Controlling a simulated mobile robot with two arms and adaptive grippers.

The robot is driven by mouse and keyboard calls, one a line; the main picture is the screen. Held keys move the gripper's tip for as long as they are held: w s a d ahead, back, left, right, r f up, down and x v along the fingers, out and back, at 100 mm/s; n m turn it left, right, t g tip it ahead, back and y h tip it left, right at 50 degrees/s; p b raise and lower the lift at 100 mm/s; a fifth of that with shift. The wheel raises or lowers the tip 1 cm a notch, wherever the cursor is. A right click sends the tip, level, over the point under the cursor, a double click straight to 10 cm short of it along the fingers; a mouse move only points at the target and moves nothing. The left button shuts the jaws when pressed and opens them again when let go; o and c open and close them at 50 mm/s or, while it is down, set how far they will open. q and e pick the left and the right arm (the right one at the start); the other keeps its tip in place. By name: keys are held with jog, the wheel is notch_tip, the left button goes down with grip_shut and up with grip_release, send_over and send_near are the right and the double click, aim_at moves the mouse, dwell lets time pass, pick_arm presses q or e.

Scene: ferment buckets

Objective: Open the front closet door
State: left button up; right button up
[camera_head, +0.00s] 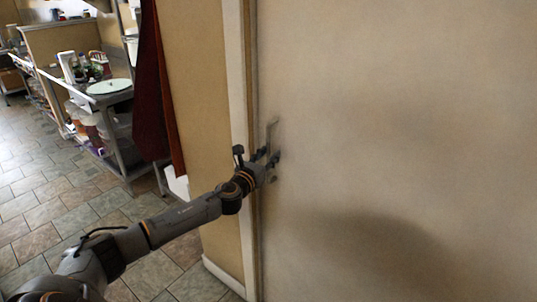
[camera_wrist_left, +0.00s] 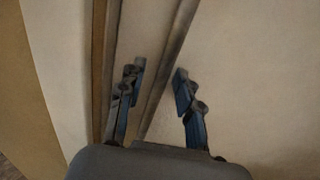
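The closet door (camera_head: 400,120) is a large pale panel filling the right of the head view, and it looks shut against its frame (camera_head: 239,110). Its handle (camera_head: 271,134) is a slim upright metal piece near the door's left edge. My left gripper (camera_head: 270,160) is at the lower part of the handle. In the left wrist view, the fingers (camera_wrist_left: 158,82) are spread apart, with the bar-like handle (camera_wrist_left: 172,60) running between them. A gap shows on both sides of the bar. My right gripper is in neither view.
A tan wall (camera_head: 195,80) and a dark red hanging cloth (camera_head: 152,95) are left of the door frame. A metal worktable (camera_head: 118,98) with several kitchen items stands farther left. The tiled floor (camera_head: 60,215) is open at lower left.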

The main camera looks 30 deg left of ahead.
pick_arm(q)
jog(key=shift+w, duration=0.2)
grip_shut()
jog(key=shift+f, duration=0.1)
